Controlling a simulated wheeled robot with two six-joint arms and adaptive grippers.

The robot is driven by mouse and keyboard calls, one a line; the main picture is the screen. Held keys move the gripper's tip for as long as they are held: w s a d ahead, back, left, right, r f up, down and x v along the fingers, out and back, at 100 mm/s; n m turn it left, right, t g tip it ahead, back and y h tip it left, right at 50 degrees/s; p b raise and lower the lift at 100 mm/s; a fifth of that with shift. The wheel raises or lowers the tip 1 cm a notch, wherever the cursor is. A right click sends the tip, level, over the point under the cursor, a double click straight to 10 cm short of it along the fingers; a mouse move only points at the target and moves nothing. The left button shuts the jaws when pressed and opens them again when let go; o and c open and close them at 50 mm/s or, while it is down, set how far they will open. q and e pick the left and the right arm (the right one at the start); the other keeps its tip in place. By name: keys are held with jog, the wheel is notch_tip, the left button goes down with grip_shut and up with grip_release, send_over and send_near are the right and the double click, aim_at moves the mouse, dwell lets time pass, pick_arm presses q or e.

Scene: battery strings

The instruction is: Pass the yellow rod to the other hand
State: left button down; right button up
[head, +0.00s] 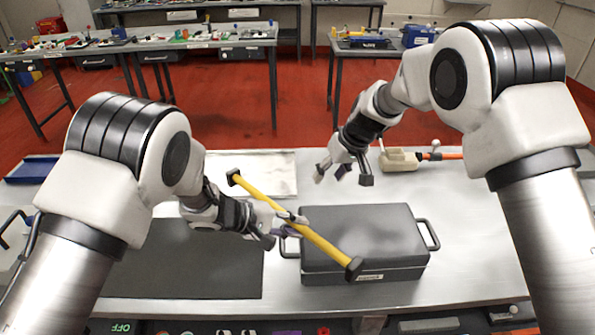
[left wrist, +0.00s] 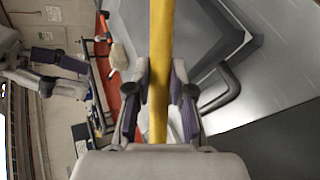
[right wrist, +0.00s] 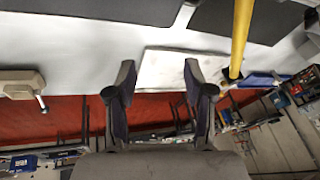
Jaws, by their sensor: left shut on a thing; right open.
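The yellow rod (head: 284,221) has black ends and slants from upper left to lower right in the head view. My left gripper (head: 283,223) is shut on the rod near its middle and holds it above the table. The rod runs between the left fingers in the left wrist view (left wrist: 160,70). My right gripper (head: 343,177) is open and empty, up and to the right of the rod, not touching it. In the right wrist view the rod (right wrist: 241,35) shows to the right of the open right fingers (right wrist: 157,85).
A dark grey case (head: 362,232) with side handles stands below and right of the rod. A black mat (head: 190,262) lies at the left, and a white sheet (head: 262,172) behind. A beige block (head: 399,161) with an orange-handled tool (head: 440,156) is at the back right.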

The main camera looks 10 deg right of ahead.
pick_arm(q)
jog(key=shift+r, duration=0.1)
pick_arm(e)
jog(key=s+a+r+n+g, duration=0.4)
jog(key=a+n, duration=0.1)
jog(key=a, duration=0.3)
pick_arm(q)
jog(key=shift+d, duration=0.1)
pick_arm(e)
jog(key=x, duration=1.1)
jog(key=shift+s+a+f, duration=0.15)
jog(key=shift+a+f, duration=0.05)
jog(key=shift+a, duration=0.2)
jog(key=shift+c, duration=0.3)
grip_shut()
pick_arm(q)
jog(key=c, duration=0.9)
grip_release()
jog(key=shift+c, duration=0.2)
